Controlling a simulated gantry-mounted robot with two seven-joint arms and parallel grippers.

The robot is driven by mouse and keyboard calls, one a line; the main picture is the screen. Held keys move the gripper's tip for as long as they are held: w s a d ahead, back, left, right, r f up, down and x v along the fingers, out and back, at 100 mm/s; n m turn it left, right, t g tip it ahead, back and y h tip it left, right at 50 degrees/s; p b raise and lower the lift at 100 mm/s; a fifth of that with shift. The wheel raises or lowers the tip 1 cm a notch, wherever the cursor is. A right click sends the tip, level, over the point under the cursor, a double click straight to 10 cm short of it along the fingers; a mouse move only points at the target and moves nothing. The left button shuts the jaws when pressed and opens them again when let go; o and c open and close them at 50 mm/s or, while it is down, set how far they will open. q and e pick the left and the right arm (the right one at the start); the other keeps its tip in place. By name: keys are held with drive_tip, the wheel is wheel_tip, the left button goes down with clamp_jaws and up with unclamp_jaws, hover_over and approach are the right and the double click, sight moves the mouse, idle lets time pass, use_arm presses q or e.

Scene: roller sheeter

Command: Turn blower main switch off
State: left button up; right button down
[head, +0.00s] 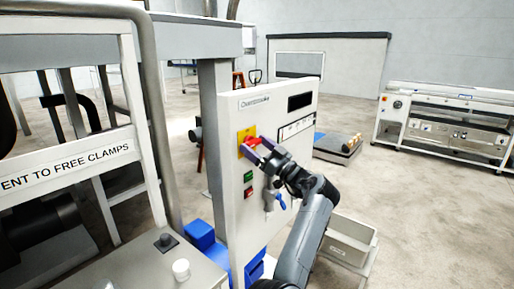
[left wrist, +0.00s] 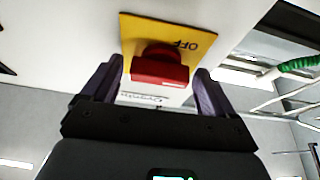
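The main switch is a red rotary knob (head: 252,141) on a yellow plate (head: 242,136), on the front of a white control panel (head: 241,211). In the left wrist view the red knob (left wrist: 160,67) stands out from the yellow plate (left wrist: 136,29), which reads "OFF". My left gripper (head: 255,149) is at the knob, one finger on each side of it. In the left wrist view the fingers of my left gripper (left wrist: 158,82) are apart, with a narrow gap beside the knob; firm contact does not show. My right gripper is not in view.
Below the switch, the panel has a green button (head: 248,176), a red button (head: 249,191) and a blue-handled valve (head: 280,202). A grey bin (head: 347,243) stands at the lower right. A machine frame (head: 140,150) is on the left. Open floor lies to the right.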

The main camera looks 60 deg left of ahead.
use_arm(q)
drive_tip(key=shift+o, duration=0.2)
drive_tip(key=v, duration=1)
drive_tip(key=shift+w+d+b, duration=0.15)
drive_tip(key=shift+d+b, duration=0.25)
drive_tip(key=shift+f, duration=0.1)
idle(0.3)
